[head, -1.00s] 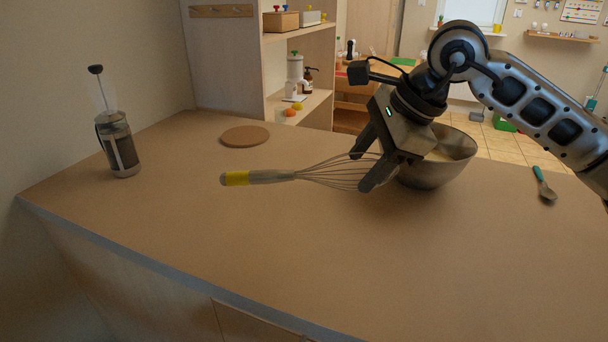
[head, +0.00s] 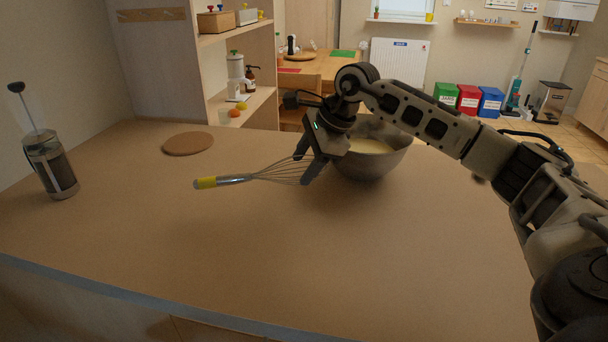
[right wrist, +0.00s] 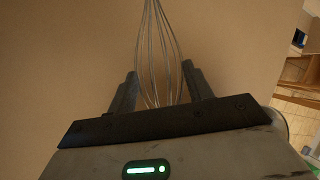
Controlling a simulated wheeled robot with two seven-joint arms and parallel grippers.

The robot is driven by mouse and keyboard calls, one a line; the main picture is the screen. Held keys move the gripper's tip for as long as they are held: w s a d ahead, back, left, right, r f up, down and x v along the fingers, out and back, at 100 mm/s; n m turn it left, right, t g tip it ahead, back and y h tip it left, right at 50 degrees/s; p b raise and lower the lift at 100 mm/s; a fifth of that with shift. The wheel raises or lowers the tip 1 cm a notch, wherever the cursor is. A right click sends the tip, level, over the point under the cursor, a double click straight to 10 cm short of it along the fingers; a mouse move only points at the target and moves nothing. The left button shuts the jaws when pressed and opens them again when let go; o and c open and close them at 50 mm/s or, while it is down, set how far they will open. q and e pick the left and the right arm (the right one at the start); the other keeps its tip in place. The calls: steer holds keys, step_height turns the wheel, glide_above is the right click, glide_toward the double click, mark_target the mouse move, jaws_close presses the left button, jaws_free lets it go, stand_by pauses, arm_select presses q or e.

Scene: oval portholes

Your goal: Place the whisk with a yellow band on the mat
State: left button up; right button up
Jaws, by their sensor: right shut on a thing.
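The whisk with a yellow band (head: 236,179) is held roughly level, its handle pointing left in the head view. The yellow band is at the handle's free end. My right gripper (head: 304,167) is shut on the wire loops, in front of the bowl. In the right wrist view the wire loops (right wrist: 158,45) run up from between the fingers (right wrist: 160,75); the handle is out of frame. I cannot tell the whisk's height above the table. The mat (head: 188,143), a round brown disc, lies bare on the table, behind the whisk handle. My left gripper is not in view.
A metal bowl (head: 372,172) with pale contents stands just behind my right gripper. A French press (head: 50,165) stands at the far left. The table (head: 260,245) is clear in front of the whisk and around the mat. A wooden shelf (head: 245,105) stands beyond the table's back edge.

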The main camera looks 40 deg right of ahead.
steer(key=shift+w+d+f, duration=0.25)
steer(key=shift+w+f, duration=0.15)
steer(key=shift+f, duration=0.15)
steer(key=shift+w+d+f, duration=0.25)
steer(key=shift+w+f, duration=0.1)
steer(key=shift+f, duration=0.15)
steer(key=f, duration=0.2)
steer(key=f+p, duration=0.1)
steer(key=shift+w+d, duration=0.2)
steer(key=shift+w, duration=0.05)
steer(key=shift+f, duration=0.45)
steer(key=o, duration=1.1)
steer(key=shift+r, duration=0.1)
